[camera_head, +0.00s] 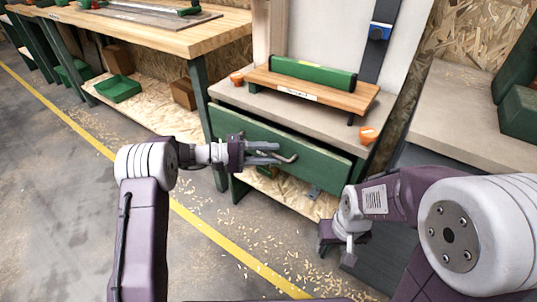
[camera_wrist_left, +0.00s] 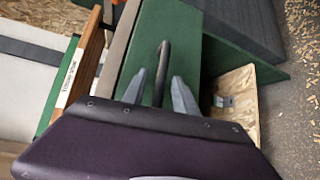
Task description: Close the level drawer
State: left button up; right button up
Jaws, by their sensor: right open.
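The green drawer front (camera_head: 318,176) sits under the bench top and stands out a little, with a dark gap behind its upper edge. Its bar handle (camera_head: 290,158) sticks out from the front. My left gripper (camera_head: 277,153) is at the handle, fingers pointing at the drawer. In the left wrist view the two fingers (camera_wrist_left: 158,92) are apart, with the dark handle (camera_wrist_left: 162,65) between them and the green drawer front (camera_wrist_left: 142,48) beyond. I cannot tell whether a finger touches the handle. My right gripper (camera_head: 347,252) hangs low at the right, away from the drawer.
A green level (camera_head: 312,73) lies on a small wooden stand (camera_head: 322,94) on the bench top. Orange pieces (camera_head: 367,134) stand near the bench corners. Another workbench (camera_head: 190,40) stands at the left. Shavings cover the floor, which is open in front.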

pick_arm(q)
grip_shut()
dwell(1.3)
